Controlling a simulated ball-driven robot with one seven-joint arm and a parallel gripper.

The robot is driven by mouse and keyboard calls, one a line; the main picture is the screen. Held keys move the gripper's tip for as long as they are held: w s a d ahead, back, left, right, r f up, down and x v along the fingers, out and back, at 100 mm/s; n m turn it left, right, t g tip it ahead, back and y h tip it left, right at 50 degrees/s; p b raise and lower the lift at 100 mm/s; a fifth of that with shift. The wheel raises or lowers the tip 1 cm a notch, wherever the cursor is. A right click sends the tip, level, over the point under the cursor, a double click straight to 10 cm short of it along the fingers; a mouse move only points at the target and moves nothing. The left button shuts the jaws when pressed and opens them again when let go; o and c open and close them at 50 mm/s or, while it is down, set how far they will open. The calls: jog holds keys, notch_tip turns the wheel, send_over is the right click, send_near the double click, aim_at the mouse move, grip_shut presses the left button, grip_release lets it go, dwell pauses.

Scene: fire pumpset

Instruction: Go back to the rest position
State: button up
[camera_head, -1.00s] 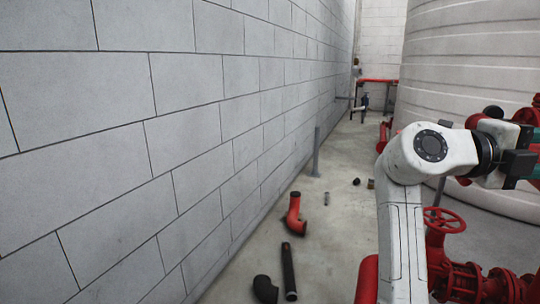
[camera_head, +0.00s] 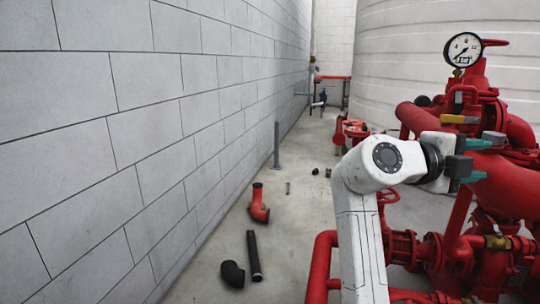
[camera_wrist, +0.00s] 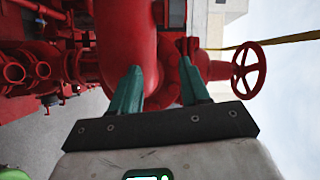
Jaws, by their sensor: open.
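My gripper (camera_head: 478,158) is at the right in the head view, at the end of my white arm, close in front of the red pump piping (camera_head: 500,185). In the wrist view its two green fingers (camera_wrist: 160,85) are spread apart with nothing held between them. Behind the fingers, a thick red pipe (camera_wrist: 130,40) fills the middle of that view. I cannot tell the exact gap between the fingers and the pipe.
A red handwheel (camera_wrist: 249,70) is right of the fingers. A pressure gauge (camera_head: 462,49) tops the pumpset. Loose pipes, a black one (camera_head: 254,256) and a red elbow (camera_head: 259,204), lie on the floor by the block wall (camera_head: 120,120). A grey post (camera_head: 276,146) stands beyond.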

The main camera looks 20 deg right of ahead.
jog(key=s+a+f+n+t+y, duration=0.2)
jog(key=a+f+n+t+y, duration=0.15)
jog(key=f+n, duration=0.7)
jog(key=s+a+f+n+t+y, duration=0.15)
jog(key=a+f+n+y, duration=0.3)
jog(key=f+n, duration=0.65)
jog(key=s+a+f+n+t+y, duration=0.1)
jog(key=a+f+n+t+y, duration=0.4)
jog(key=f, duration=1)
jog(key=s+a+f+n+g+y, duration=0.3)
jog(key=s+a+f+n+y, duration=0.1)
jog(key=s+a+f+n, duration=0.5)
jog(key=s+f+g, duration=0.4)
jog(key=s+f, duration=0.1)
jog(key=s, duration=0.6)
notch_tip(320, 180, up, 16)
jog(key=w+p, duration=0.1)
jog(key=p, duration=1.5)
jog(key=shift+d+r, duration=0.15)
jog(key=shift+d, duration=0.15)
